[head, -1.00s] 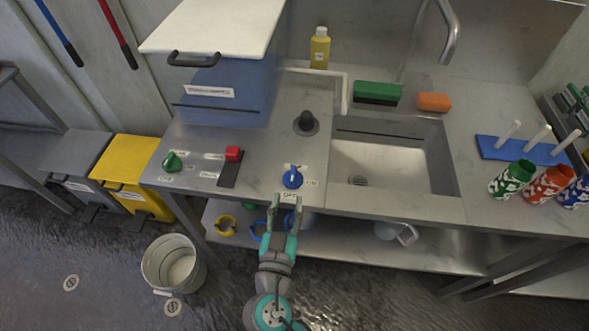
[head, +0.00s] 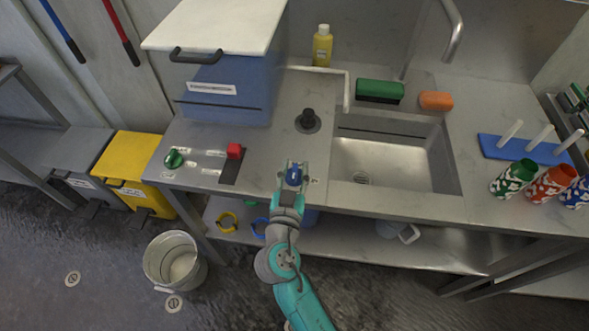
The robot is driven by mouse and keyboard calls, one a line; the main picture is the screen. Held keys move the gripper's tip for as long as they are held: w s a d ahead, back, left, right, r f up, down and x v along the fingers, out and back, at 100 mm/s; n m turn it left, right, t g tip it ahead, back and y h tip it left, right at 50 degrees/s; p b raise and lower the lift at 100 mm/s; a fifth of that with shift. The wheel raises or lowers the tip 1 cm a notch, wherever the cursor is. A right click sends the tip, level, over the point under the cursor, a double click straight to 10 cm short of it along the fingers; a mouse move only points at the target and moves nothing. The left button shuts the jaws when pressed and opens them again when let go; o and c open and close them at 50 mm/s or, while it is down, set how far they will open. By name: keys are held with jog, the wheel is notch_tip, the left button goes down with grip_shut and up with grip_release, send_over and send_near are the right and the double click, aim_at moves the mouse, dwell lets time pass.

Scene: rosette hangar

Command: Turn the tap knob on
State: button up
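The blue tap knob (head: 294,176) stands on the steel counter, left of the sink's front corner. My gripper (head: 293,170) reaches over the counter's front edge from below. Its two fingers are apart, one on each side of the blue knob. I cannot tell whether the fingers touch the knob. The label around the knob is mostly hidden by my gripper. The curved tap spout (head: 455,32) rises behind the sink (head: 395,165). I make out no running water.
A green knob (head: 173,159), a red slider (head: 234,151) and a black knob (head: 307,121) are also on the counter. A blue box (head: 225,98) stands behind them. Patterned cups (head: 513,178) stand at the right. A bucket (head: 174,262) is on the floor.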

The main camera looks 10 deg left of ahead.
grip_shut()
jog(key=shift+d+f+n+y, duration=0.1)
jog(key=shift+n+y, duration=0.6)
jog(key=shift+y, duration=0.4)
jog(key=shift+f+n+g+y, duration=0.1)
jog(key=shift+n+g+y, duration=0.2)
jog(key=shift+n+y, duration=0.7)
jog(key=shift+f+y, duration=0.1)
jog(key=shift+y, duration=0.7)
jog(key=shift+n+g+y, duration=0.3)
jog(key=shift+n+y, duration=0.3)
jog(key=shift+o, duration=1.2)
grip_release()
jog(key=shift+r, duration=0.25)
